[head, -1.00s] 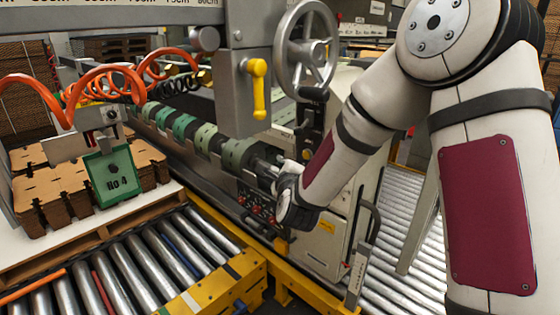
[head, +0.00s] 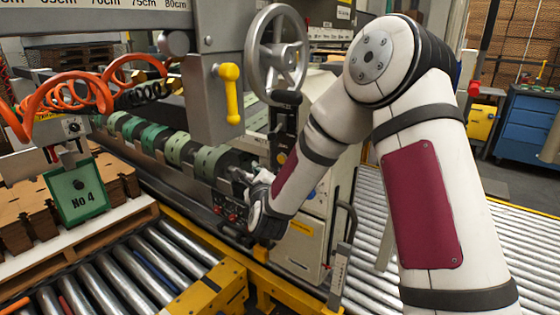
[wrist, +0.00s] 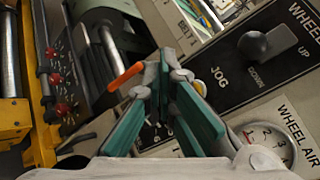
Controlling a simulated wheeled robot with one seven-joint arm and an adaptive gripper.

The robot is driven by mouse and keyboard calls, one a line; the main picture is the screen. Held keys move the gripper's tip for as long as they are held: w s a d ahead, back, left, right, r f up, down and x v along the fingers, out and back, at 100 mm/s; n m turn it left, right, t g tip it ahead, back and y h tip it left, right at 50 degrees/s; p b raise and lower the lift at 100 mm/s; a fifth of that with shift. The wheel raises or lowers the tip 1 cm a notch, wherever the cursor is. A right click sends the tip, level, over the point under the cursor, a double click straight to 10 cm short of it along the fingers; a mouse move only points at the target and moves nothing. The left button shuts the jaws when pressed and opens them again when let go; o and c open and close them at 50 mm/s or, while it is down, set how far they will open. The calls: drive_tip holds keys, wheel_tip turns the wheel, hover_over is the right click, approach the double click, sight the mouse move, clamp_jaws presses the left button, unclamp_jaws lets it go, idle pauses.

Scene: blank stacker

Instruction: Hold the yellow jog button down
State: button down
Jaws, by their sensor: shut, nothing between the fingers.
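My gripper (wrist: 163,75) is shut and empty, its teal-padded fingers close together over a dark control panel in the wrist view. A small round yellow button (wrist: 199,87) by the JOG label is partly hidden behind the right finger. I cannot tell whether the fingertips touch anything. In the head view, my gripper (head: 247,177) is small and partly hidden by my wrist, beside the machine's front panel.
A black knob (wrist: 265,46) marked UP and DOWN and a WHEEL AIR gauge (wrist: 268,140) are close to the right. An orange lever (wrist: 125,76) and red knobs (wrist: 62,108) lie left. In the head view, a handwheel (head: 277,52) and yellow handle (head: 229,93) stand above my wrist.

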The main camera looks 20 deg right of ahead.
drive_tip(key=w+d, duration=0.3)
drive_tip(key=d, duration=0.2)
drive_tip(key=shift+w+b, duration=0.25)
drive_tip(key=shift+b, duration=0.15)
idle(1.2)
drive_tip(key=shift+w+d, duration=0.25)
drive_tip(key=shift+d, duration=0.05)
drive_tip(key=shift+w+d+b, duration=0.3)
drive_tip(key=shift+d+b, duration=0.15)
idle(2.7)
drive_tip(key=shift+a, duration=0.1)
idle(0.9)
drive_tip(key=shift+s+a, duration=0.55)
drive_tip(key=shift+a, duration=0.1)
drive_tip(key=shift+a, duration=0.1)
drive_tip(key=shift+s+a+b, duration=0.15)
drive_tip(key=shift+s+a, duration=0.6)
drive_tip(key=shift+a, duration=0.25)
drive_tip(key=shift+s+a+b, duration=0.15)
drive_tip(key=shift+s+a, duration=0.55)
drive_tip(key=shift+a, duration=0.25)
